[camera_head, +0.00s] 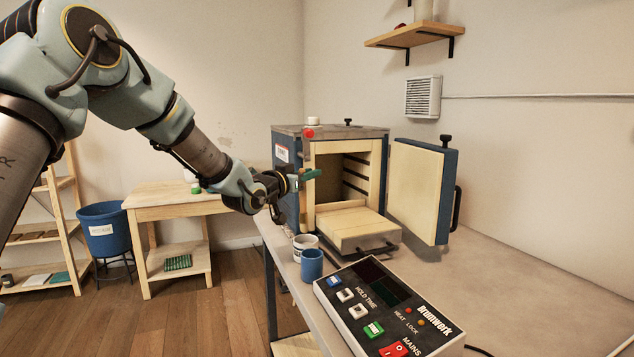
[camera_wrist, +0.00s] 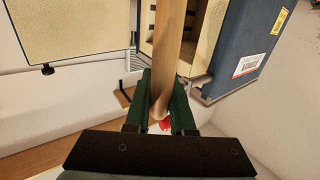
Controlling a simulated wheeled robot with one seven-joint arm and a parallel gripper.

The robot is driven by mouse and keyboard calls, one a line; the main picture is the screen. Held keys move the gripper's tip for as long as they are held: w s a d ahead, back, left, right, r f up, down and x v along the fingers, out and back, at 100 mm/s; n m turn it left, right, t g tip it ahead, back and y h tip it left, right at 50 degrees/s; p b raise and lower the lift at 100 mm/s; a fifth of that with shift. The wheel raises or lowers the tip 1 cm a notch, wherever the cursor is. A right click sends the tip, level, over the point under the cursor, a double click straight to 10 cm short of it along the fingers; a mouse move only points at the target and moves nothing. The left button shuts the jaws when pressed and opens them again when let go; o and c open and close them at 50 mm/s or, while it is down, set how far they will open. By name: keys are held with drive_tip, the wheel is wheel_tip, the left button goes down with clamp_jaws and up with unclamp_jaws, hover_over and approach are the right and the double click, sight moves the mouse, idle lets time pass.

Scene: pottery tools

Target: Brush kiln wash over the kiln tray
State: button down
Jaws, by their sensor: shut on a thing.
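My gripper (camera_head: 304,177) is in the air at the front left of the kiln, above the level of the kiln tray and to its left. In the wrist view its green fingers (camera_wrist: 161,92) are shut on a wooden handle (camera_wrist: 172,40), which I take for the brush. The handle runs up out of the wrist picture, so its bristles are not in view. The kiln tray (camera_head: 350,228) is a pale slab sticking out of the open kiln, with a dark handle at its front. A white cup (camera_head: 305,243) stands on the bench near it; its contents are unclear.
The blue kiln (camera_head: 287,178) stands open, its door (camera_head: 415,190) swung out to the right. A blue cup (camera_head: 312,265) and a control box (camera_head: 385,308) stand on the bench in front. The bench (camera_head: 530,290) is clear at right. A wooden table (camera_head: 180,198) stands behind left.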

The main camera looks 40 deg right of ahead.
drive_tip(key=shift+w+d+r+p, duration=0.55)
drive_tip(key=shift+w+d+r, duration=1)
drive_tip(key=shift+d, duration=0.6)
wheel_tip(320, 180, down, 12)
drive_tip(key=b, duration=0.8)
drive_tip(key=shift+w+a+f, duration=0.15)
wheel_tip(320, 180, up, 9)
drive_tip(key=p, duration=0.5)
